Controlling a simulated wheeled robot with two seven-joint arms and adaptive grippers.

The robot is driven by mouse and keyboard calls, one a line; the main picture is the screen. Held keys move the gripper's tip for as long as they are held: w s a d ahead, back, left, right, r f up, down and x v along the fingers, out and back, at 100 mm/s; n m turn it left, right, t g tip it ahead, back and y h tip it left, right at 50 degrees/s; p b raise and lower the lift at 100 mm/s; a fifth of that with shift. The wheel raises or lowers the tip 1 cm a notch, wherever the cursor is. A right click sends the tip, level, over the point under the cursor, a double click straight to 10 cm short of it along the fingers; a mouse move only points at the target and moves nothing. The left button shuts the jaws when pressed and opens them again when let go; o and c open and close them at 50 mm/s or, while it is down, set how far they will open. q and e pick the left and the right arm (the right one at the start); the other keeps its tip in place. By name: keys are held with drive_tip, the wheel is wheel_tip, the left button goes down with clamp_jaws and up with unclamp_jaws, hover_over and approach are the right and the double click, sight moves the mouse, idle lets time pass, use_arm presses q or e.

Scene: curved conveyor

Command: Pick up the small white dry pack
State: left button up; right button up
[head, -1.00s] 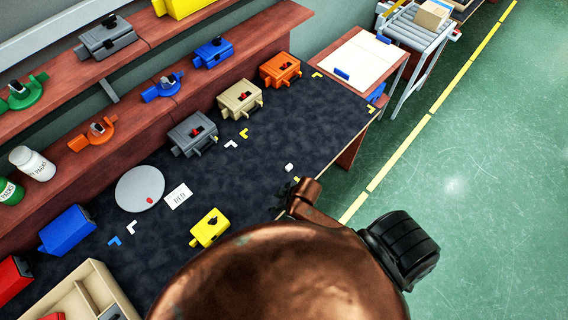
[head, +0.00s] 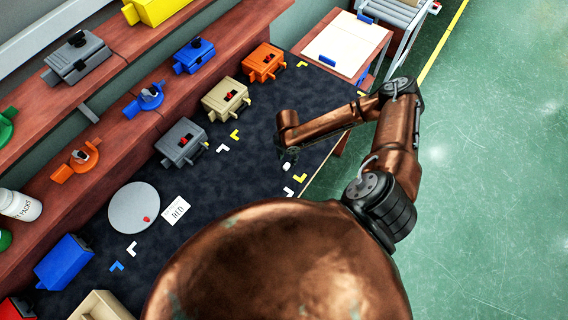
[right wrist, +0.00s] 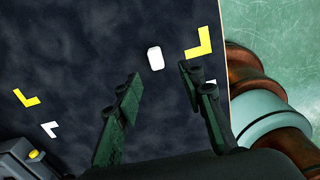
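The small white dry pack (head: 287,166) lies on the dark mat (head: 262,142) near the table's right edge. In the right wrist view the pack (right wrist: 155,58) lies flat on the mat, a little beyond the fingertips. My right gripper (head: 289,155) is above the mat close to the pack and partly blends with the dark surface. In the right wrist view the right gripper (right wrist: 161,77) is open, with its two dark green fingers apart and nothing between them. My left gripper is not in view.
A yellow corner mark (right wrist: 200,43) lies just right of the pack. A grey box (head: 181,143), a beige box (head: 226,100) and an orange box (head: 264,63) line the mat's back. The mat around the pack is mostly clear.

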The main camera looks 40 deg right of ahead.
sight(286, 166)
drive_tip(key=f, duration=0.7)
drive_tip(key=shift+w+a+f, duration=0.15)
drive_tip(key=shift+w, duration=0.1)
drive_tip(key=shift+c, duration=0.7)
drive_tip(key=c, duration=0.8)
